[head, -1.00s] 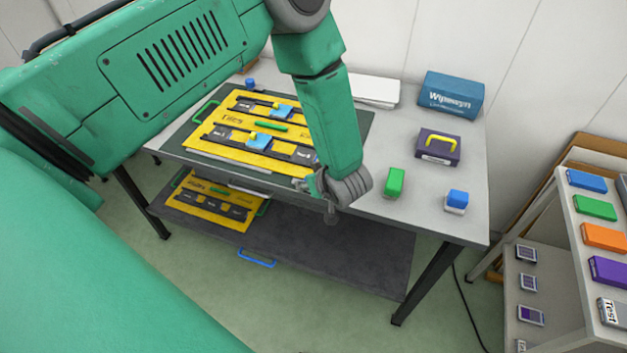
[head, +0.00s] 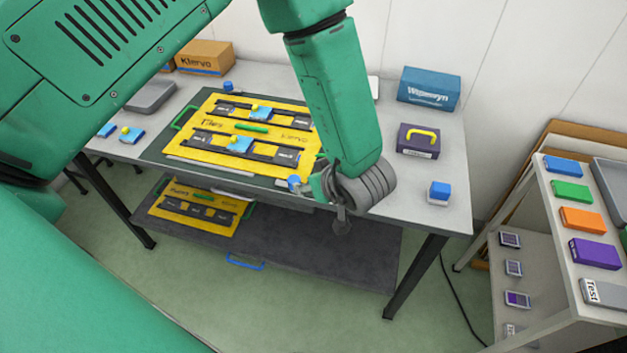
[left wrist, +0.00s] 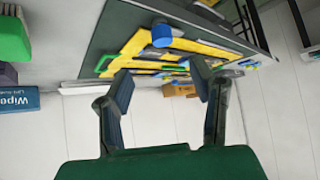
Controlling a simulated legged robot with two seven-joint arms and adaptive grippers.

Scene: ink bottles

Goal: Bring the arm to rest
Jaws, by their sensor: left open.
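My left arm comes in from the left in the head view and bends down over the table. My left gripper (head: 342,200) hangs at the table's front edge, partly hidden by its own wrist. In the left wrist view its two fingers (left wrist: 160,80) stand wide apart with nothing between them. The yellow board (head: 228,160), with dark strips and blue pieces, lies on a dark mat left of the gripper. It also shows beyond the fingers in the left wrist view (left wrist: 132,46). My right gripper is not in view.
The grey table (head: 455,205) holds a blue-white block (head: 439,190), a purple case (head: 417,140) and a blue box (head: 428,90) on the right. A green block (left wrist: 12,38) shows in the left wrist view. A shelf unit (head: 550,220) stands at right.

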